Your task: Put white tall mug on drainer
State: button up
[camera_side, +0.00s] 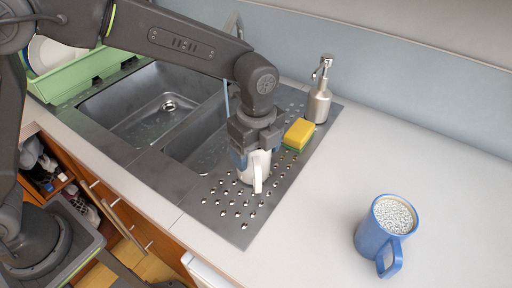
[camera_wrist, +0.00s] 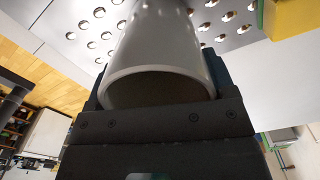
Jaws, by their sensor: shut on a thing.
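The white tall mug (camera_side: 258,171) is at the metal drainer (camera_side: 232,221), right of the sink, with its handle facing the camera in the side view. My gripper (camera_side: 257,150) points down and is shut on the upper part of the mug. In the wrist view, the mug (camera_wrist: 160,45) lies between the fingers of my gripper (camera_wrist: 160,100), its open rim close to the camera and the drainer's perforated surface (camera_wrist: 75,60) beyond it. The mug looks upright. Its base is at or just above the drainer; I cannot tell if it touches.
A yellow and green sponge (camera_side: 299,134) and a soap dispenser (camera_side: 319,92) stand behind the mug at the drainer's far end. A blue mug (camera_side: 378,238) stands on the white counter to the right. A green dish rack (camera_side: 85,72) is at far left. The drainer's front part is clear.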

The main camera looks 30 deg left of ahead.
jog(key=shift+f, duration=0.2)
dwell(0.3)
jog(key=o, duration=1.1)
notch_tip(320, 180, up, 14)
jog(key=shift+f, duration=0.1)
grip_shut()
dwell(1.0)
dwell(0.5)
notch_tip(320, 180, up, 12)
dwell(1.3)
jog(key=shift+w, duration=0.1)
